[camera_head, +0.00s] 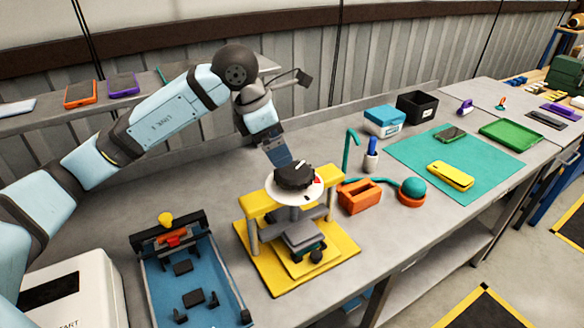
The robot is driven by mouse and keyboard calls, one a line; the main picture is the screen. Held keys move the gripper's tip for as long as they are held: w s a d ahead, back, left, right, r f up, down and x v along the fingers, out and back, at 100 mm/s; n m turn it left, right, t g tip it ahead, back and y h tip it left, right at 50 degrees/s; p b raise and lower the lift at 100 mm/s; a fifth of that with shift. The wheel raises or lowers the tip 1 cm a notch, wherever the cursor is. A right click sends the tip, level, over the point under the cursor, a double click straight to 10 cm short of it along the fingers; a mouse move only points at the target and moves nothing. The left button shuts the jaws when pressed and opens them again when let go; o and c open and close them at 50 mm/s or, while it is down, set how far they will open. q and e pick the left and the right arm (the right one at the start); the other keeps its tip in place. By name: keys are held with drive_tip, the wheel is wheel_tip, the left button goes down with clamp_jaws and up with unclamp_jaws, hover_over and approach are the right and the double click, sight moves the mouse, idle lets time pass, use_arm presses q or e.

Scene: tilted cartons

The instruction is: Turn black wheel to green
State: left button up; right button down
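A black wheel (294,178) sits on top of a round white dial plate (280,195), with a white mark on its upper face. A red patch (318,181) shows at the right of the dial; I cannot make out a green part on it. The dial is mounted on a yellow stand (258,205) on the bench. My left gripper (280,160) points down right behind the wheel, at or just above its top rear edge. I cannot tell if it touches the wheel, and its fingers are too small and partly hidden to judge. My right gripper is out of view.
An orange box (359,197) and a teal ball on an orange base (412,191) stand right of the stand. A blue tray fixture (205,262) is at left. A teal mat (490,165) lies further right. Bare bench (165,190) lies behind the blue fixture.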

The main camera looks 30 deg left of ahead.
sight(292, 171)
use_arm(q)
drive_tip(key=x, duration=0.8)
drive_tip(key=shift+w+d+f+p, duration=0.1)
drive_tip(key=shift+w+f+p, duration=0.05)
drive_tip(key=shift+f+p, duration=0.2)
drive_tip(key=shift+r, duration=0.1)
drive_tip(key=c, duration=0.6)
drive_tip(key=shift+w+f+m+b, duration=0.1)
drive_tip(key=shift+f+m+b, duration=0.3)
drive_tip(key=shift+b, duration=0.6)
drive_tip(key=shift+r+m+h+b, duration=0.3)
drive_tip(key=shift+m+b, duration=0.05)
drive_tip(key=shift+m, duration=0.15)
drive_tip(key=shift+r+g, duration=0.1)
drive_tip(key=shift+g, duration=0.2)
